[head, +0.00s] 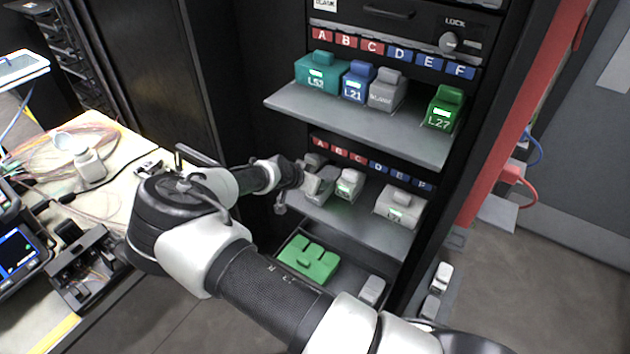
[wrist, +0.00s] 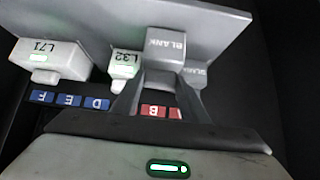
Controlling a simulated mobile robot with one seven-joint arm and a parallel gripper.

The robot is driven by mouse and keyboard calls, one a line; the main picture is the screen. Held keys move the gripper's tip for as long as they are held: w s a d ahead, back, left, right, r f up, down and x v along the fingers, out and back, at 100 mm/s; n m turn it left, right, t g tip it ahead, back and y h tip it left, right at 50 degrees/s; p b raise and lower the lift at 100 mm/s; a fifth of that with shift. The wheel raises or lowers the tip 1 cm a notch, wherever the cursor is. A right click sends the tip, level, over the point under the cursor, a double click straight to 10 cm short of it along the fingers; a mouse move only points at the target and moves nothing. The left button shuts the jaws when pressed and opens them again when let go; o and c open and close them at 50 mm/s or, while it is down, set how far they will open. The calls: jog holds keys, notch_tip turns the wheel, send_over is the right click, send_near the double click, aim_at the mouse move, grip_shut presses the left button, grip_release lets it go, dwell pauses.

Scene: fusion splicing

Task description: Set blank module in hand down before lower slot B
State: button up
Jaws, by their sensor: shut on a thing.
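A grey blank module (wrist: 166,45) is between the fingers of my gripper (wrist: 158,95), which is shut on it; its BLANK label shows upside down in the wrist view. In the head view my gripper (head: 308,182) and the held module (head: 326,181) are over the left part of the lower shelf (head: 372,230). I cannot tell whether the module touches the shelf. Red slot labels (wrist: 153,111) show between and beside the fingers; the lower label strip (head: 340,153) runs behind the modules. My arm and fingers hide part of lower slot B.
Module L32 (wrist: 125,62) stands close beside the held one, and another blank (wrist: 197,73) stands on its other side. L71 (wrist: 55,60) is farther along the lower shelf. The upper shelf (head: 360,122) holds several modules above. A tray with a green piece (head: 308,260) lies below.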

jog(key=shift+f, duration=0.15)
jog(key=o, duration=1.4)
jog(key=shift+o, duration=0.2)
jog(key=p+v, duration=0.1)
jog(key=v, duration=1.1)
